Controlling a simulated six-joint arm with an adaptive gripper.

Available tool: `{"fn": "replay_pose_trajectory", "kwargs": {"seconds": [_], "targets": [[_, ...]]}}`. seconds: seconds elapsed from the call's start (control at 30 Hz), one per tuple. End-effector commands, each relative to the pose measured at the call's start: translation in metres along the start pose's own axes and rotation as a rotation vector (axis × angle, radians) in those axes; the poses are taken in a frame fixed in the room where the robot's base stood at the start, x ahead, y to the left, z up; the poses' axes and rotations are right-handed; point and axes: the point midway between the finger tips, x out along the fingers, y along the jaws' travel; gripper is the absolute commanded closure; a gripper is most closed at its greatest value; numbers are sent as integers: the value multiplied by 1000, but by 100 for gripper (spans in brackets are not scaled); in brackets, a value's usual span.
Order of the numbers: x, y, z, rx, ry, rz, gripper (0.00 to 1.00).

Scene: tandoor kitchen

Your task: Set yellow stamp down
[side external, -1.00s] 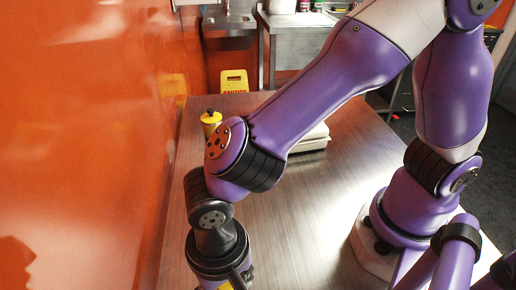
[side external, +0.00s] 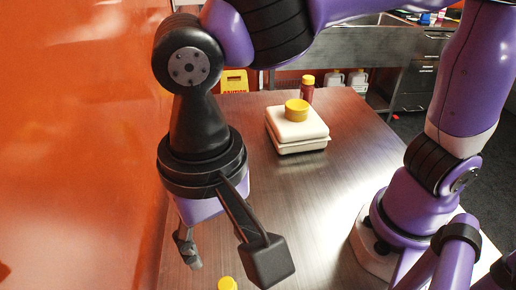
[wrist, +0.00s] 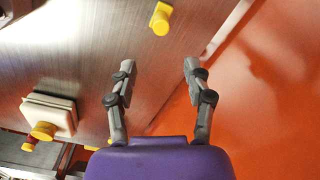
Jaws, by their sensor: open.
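A small yellow object (side external: 227,284), likely the yellow stamp, shows at the bottom edge of the side view, partly cut off. In the wrist view the yellow stamp (wrist: 160,20) stands on the table beyond my fingertips, apart from them. My gripper (wrist: 154,70) is open with nothing between its fingers. In the side view my gripper (side external: 187,250) hangs above the table's left side, its fingers partly hidden.
A white box (side external: 298,134) bears a yellow round piece (side external: 297,110). A red bottle with a yellow cap (side external: 307,90) stands behind it. The orange wall (side external: 80,150) runs close along the table's left edge. The table's middle (side external: 310,210) is clear.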

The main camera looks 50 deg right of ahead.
Motion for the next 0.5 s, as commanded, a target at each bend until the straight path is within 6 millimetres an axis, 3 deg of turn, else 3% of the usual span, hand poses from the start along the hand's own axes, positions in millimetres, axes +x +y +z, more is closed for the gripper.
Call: {"fn": "replay_pose_trajectory", "kwargs": {"seconds": [0.07, 0.17, 0.3, 0.4, 0.5], "targets": [[-10, 15, -18, -7, 16, -35, 42], [-22, 55, -53, -50, 74, -103, 42], [-32, 129, -88, -143, 230, -160, 42], [-32, 173, -97, -207, 346, -145, 42], [-29, 202, -98, -257, 431, -108, 42]]}}
